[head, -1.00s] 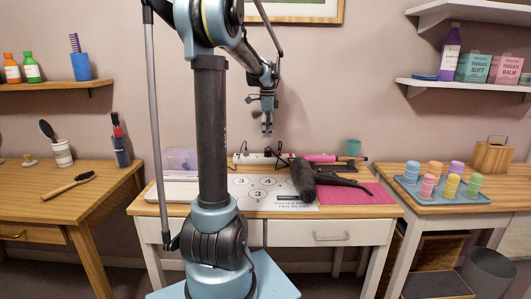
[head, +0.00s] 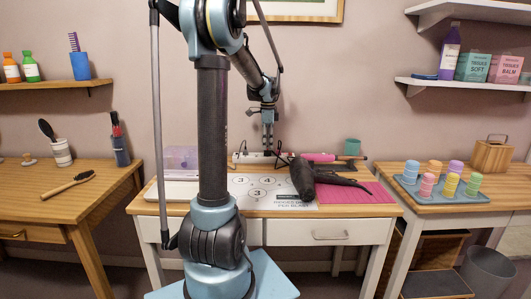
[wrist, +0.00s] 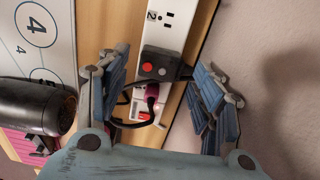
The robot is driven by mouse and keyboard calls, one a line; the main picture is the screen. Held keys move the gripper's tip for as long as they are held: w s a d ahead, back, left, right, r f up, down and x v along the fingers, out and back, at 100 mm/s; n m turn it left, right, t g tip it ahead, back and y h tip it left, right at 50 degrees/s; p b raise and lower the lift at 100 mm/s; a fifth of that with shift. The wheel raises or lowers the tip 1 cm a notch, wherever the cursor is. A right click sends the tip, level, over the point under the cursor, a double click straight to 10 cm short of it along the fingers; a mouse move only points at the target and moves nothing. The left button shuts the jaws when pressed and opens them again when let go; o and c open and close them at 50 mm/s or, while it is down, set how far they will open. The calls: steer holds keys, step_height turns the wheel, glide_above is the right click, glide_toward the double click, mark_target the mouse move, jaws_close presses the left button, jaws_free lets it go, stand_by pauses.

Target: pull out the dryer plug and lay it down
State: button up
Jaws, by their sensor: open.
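A white power strip (head: 252,158) lies at the back of the table, and it crosses the wrist view (wrist: 172,28). A dark block plug (wrist: 157,66) with a red and a grey button sits in it and looks like the dryer plug, though its cord cannot be traced. A smaller plug with a magenta part (wrist: 152,92) sits beside it. My gripper (head: 267,147) is open above the strip. In the wrist view its fingers (wrist: 160,88) stand either side of the block plug, apart from it. The black hair dryer (head: 305,181) lies on the table.
A pink mat (head: 365,195) and a pink styling tool (head: 322,157) lie to the right. A numbered mat (head: 245,197) lies left of the dryer. The wall is close behind the strip.

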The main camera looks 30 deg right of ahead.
steer(key=shift+f, duration=1.6)
steer(key=c, duration=1.4)
steer(key=shift+r, duration=3)
